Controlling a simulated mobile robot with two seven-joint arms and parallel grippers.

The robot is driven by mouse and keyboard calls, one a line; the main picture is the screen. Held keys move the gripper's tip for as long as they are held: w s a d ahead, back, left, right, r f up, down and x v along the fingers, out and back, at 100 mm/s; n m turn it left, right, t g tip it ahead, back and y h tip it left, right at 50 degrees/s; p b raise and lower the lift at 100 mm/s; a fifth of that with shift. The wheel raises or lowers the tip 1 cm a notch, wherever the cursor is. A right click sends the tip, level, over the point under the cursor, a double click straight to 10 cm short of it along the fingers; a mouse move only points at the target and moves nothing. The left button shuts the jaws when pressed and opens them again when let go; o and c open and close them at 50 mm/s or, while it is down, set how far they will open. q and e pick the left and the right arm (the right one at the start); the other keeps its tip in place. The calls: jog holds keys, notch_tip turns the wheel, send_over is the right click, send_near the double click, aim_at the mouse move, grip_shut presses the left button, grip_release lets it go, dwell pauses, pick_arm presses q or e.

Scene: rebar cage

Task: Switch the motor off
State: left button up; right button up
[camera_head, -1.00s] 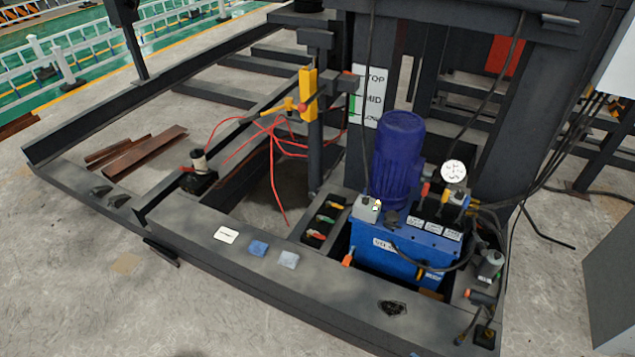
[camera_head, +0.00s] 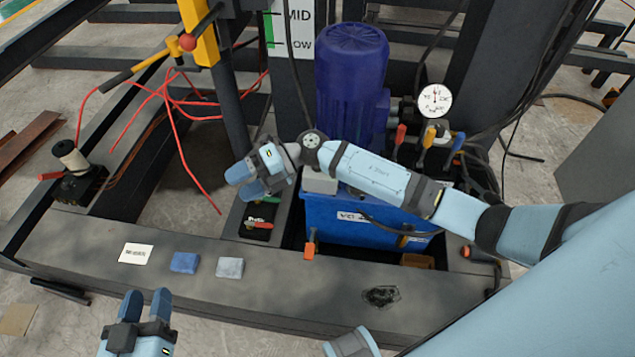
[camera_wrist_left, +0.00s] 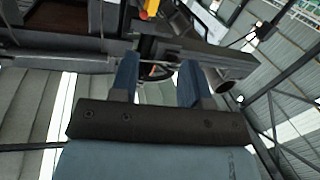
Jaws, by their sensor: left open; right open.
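The dark blue motor (camera_head: 350,85) stands upright on the blue power unit tank (camera_head: 345,222) in the head view. A small grey box (camera_head: 319,182) sits on the tank's near left corner, partly covered by my right wrist; its switch is hidden. My right gripper (camera_head: 240,182) reaches across in front of the motor, open and empty, with its fingers pointing left past the grey box. My left gripper (camera_head: 146,303) is low at the left, open and empty, in front of the frame beam. Its two blue fingers (camera_wrist_left: 157,78) stand apart in the left wrist view.
A pressure gauge (camera_head: 435,101) and coloured levers (camera_head: 428,137) are right of the motor. A card (camera_head: 136,253) and cloths (camera_head: 185,262) lie on the beam (camera_head: 300,295).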

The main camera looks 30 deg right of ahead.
jog(key=w+d+f+n+g+h+b, duration=0.1)
jog(key=w+d+f+n+h+b, duration=0.2)
jog(key=w+d+f+h+b, duration=0.35)
jog(key=w+d+m+h+b, duration=0.1)
jog(key=w+d+h+b, duration=0.25)
jog(key=d, duration=0.55)
jog(key=w+d+h+b, duration=0.2)
jog(key=w+d+h, duration=0.25)
jog(key=d, duration=0.45)
pick_arm(q)
notch_tip(320, 180, down, 9)
jog(key=d+h+b, duration=0.2)
jog(key=b, duration=0.2)
jog(key=shift+s+d+m+h, duration=0.3)
jog(key=shift+m, duration=0.1)
pick_arm(e)
jog(key=shift+h, duration=0.45)
jog(key=f, duration=1.4)
jog(key=shift+s+d+f, duration=0.1)
jog(key=shift+s, duration=0.3)
jog(key=shift+c, duration=0.2)
pick_arm(q)
jog(key=shift+r, duration=0.1)
pick_arm(e)
jog(key=c, duration=0.9)
